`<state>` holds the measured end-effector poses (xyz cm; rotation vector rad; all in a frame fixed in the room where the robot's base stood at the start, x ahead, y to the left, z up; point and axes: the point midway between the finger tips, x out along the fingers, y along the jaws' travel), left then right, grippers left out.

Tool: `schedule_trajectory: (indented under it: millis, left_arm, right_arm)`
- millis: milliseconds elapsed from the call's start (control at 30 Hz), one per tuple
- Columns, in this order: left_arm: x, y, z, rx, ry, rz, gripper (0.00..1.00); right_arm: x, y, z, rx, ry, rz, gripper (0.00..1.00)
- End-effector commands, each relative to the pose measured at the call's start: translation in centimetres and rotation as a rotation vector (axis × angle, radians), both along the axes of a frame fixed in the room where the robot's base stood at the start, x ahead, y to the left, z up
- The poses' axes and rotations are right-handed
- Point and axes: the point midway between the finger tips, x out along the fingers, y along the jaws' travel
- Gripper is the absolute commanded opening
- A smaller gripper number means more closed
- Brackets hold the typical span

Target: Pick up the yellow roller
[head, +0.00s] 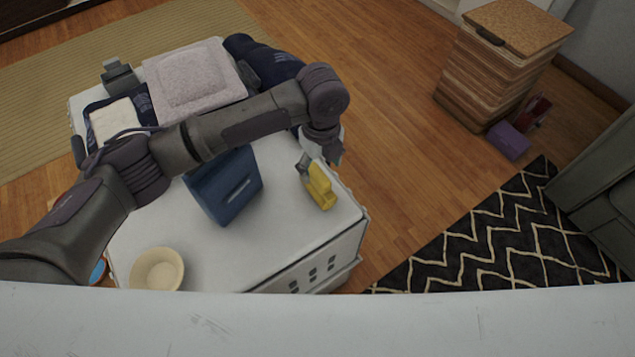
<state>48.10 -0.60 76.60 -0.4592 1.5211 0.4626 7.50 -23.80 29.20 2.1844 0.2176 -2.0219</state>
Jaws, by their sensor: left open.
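The yellow roller (321,187) is near the right edge of a white table-like surface (217,262). My left arm reaches in from the left across the surface. My left gripper (312,167) is open, at the upper end of the roller and close to it. One part of the gripper overlaps the roller in the picture, and I cannot tell whether they touch. My right gripper is not in view.
A blue box-like item (226,187) stands left of the roller. A cream bowl (158,270) is at the front left. Folded towels (192,75) and dark cloth (262,62) lie at the back. The front right of the surface is clear.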

Motion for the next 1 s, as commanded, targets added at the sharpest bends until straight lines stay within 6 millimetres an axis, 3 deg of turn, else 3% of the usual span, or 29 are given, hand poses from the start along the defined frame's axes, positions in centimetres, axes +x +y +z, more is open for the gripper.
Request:
schedule_trajectory:
  millis: [100, 267, 600, 867, 1000]
  left_arm:
    - [0.0, 0.0, -1.6, -0.001, 0.002, 0.001, 0.71]
    - [0.0, 0.1, -2.5, 0.000, 0.000, 0.000, 0.71]
    - [-0.3, 0.5, -7.0, 0.000, 0.000, 0.000, 0.71]
    - [-0.3, 0.5, -7.3, -0.002, -0.001, -0.001, 0.71]
    - [-0.3, 0.5, -7.3, -0.002, -0.001, 0.000, 0.53]
  right_arm:
    - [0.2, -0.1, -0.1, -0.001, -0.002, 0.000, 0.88]
    - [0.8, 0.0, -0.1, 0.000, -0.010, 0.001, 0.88]
    - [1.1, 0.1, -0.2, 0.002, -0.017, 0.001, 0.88]
    - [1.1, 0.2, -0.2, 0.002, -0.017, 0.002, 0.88]
    - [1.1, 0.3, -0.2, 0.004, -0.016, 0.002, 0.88]
